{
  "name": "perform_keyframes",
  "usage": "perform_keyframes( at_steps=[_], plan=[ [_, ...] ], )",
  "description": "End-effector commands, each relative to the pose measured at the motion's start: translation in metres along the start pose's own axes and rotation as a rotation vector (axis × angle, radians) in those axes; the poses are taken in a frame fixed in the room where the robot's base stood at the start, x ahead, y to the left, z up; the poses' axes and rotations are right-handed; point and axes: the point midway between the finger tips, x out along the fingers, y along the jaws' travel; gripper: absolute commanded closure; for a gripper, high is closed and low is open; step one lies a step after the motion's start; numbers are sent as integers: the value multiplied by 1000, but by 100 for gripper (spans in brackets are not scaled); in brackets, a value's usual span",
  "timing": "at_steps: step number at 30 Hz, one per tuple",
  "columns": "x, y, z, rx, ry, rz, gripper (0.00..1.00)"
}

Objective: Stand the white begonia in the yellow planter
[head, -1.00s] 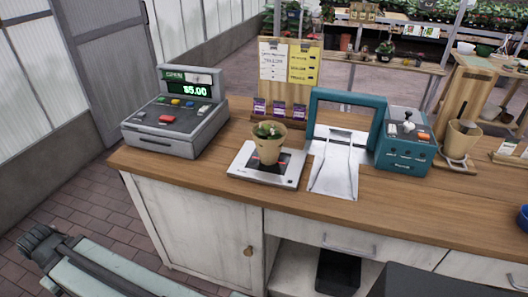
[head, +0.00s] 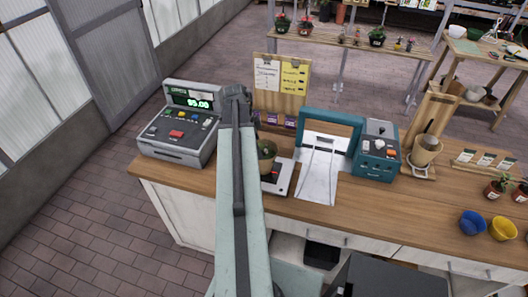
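The yellow planter (head: 502,229) stands on the wooden counter at the far right, beside a blue planter (head: 472,222). A tan pot with a green plant (head: 267,156) stands on the scale (head: 281,178), partly hidden behind my arm. I cannot tell whether this plant is the white begonia. Small potted plants (head: 497,187) stand at the counter's right edge, too small to identify surely. My arm reaches up across the counter, and its end with my gripper (head: 236,93) is in front of the board behind the scale. The fingers cannot be made out.
The cash register (head: 178,133) is left of my arm. A teal-framed machine (head: 374,152) and a wooden stand with a cup (head: 426,150) are right of the scale. Several potted plants (head: 376,38) stand on a rear bench (head: 350,43). Bare counter lies in front of the machine.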

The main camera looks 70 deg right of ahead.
Motion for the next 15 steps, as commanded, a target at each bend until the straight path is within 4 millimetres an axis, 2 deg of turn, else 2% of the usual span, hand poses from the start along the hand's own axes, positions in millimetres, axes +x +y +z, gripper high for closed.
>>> perform_keyframes(
  at_steps=[1, 3, 12, 15],
  plan=[
    [-2, 0, -10, 29, 2, 4, 12],
    [0, 1, -13, 45, 4, 5, 12],
    [31, 1, -9, 43, 4, 4, 12],
    [29, 2, -10, 41, 4, 4, 12]
  ],
)
